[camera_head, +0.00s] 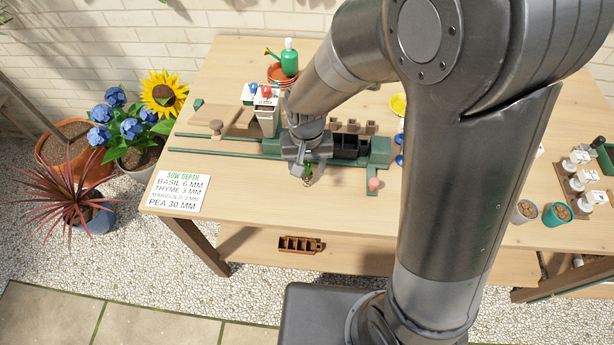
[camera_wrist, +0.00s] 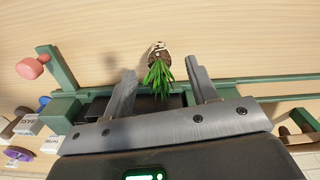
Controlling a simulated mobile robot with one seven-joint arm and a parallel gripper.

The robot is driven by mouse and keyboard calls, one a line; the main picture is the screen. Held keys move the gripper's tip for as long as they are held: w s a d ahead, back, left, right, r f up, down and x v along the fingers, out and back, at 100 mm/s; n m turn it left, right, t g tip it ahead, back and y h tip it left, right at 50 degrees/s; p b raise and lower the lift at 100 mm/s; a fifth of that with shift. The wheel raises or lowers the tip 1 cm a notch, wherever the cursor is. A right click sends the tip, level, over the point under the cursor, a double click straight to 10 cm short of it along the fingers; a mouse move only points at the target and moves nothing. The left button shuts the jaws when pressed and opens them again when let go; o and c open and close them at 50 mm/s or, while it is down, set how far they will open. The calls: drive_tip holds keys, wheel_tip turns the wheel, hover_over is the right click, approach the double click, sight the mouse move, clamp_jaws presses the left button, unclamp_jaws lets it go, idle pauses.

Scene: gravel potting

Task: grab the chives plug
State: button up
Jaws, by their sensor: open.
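The chives plug (camera_wrist: 157,73) has thin green leaves above a brown root ball with pale strands. In the wrist view its leaves point toward my gripper (camera_wrist: 161,67), and its root ball lies just past the fingertips. The fingers are open, one on each side of the leaves, with a gap on both sides. In the head view the plug (camera_head: 308,171) is a small green and dark shape on the table just below my gripper (camera_head: 304,163). I cannot tell whether it stands upright or leans.
A green frame with a dark cell tray (camera_head: 346,147) stands just behind the gripper. A pink knob (camera_head: 374,184) is to the right. A sow depth card (camera_head: 180,191) lies at the left front. The bare table front (camera_head: 255,205) is clear.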

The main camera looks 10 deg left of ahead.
sight(307, 175)
drive_tip(key=shift+f, duration=1.65)
drive_tip(key=shift+c, duration=0.5)
drive_tip(key=c, duration=0.9)
